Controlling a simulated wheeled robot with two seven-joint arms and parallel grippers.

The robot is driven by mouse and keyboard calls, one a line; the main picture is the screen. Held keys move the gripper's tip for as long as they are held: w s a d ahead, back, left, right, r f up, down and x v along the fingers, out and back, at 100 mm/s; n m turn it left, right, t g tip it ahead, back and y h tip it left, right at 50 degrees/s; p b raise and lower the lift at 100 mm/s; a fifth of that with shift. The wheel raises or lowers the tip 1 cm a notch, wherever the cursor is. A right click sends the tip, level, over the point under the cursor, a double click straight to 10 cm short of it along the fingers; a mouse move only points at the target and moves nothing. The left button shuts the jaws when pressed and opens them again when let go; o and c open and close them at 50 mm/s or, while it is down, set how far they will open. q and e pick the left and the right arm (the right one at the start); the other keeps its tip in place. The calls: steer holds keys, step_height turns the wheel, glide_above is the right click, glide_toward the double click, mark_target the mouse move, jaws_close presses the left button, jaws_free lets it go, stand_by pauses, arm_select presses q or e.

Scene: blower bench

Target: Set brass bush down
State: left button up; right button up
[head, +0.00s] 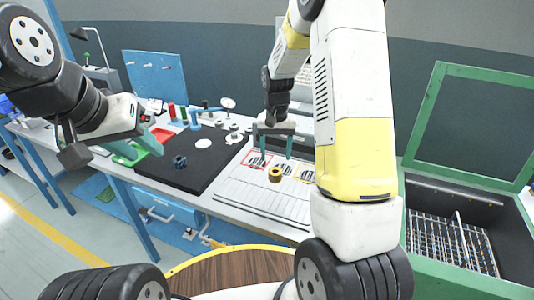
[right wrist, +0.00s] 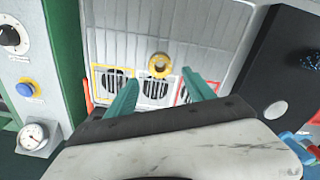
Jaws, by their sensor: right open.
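The brass bush (head: 275,174) is a short golden ring on the light grey ribbed panel (head: 240,193).
A black mat (head: 190,160) with a blue part (head: 179,162) and several pale discs lies left of the panel. A green open-lidded box (head: 420,260) stands at the right. In the right wrist view, a gauge (right wrist: 33,134) and a blue button (right wrist: 25,89) are at the left.

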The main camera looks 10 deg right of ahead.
steer(key=s+r+t, duration=0.2)
steer(key=s+r, duration=0.3)
steer(key=r, duration=0.7)
steer(key=s+a+r+n+t+y, duration=0.1)
steer(key=s+r+t, duration=0.1)
steer(key=s+r, duration=0.3)
steer(key=s+a+r+n+t+y, duration=0.1)
steer(key=s+r, duration=0.4)
steer(key=s, duration=0.9)
steer(key=shift+s+n+t, duration=0.15)
steer(key=shift+n+t, duration=0.35)
steer(key=shift+t, duration=0.1)
steer(key=shift+r, duration=0.1)
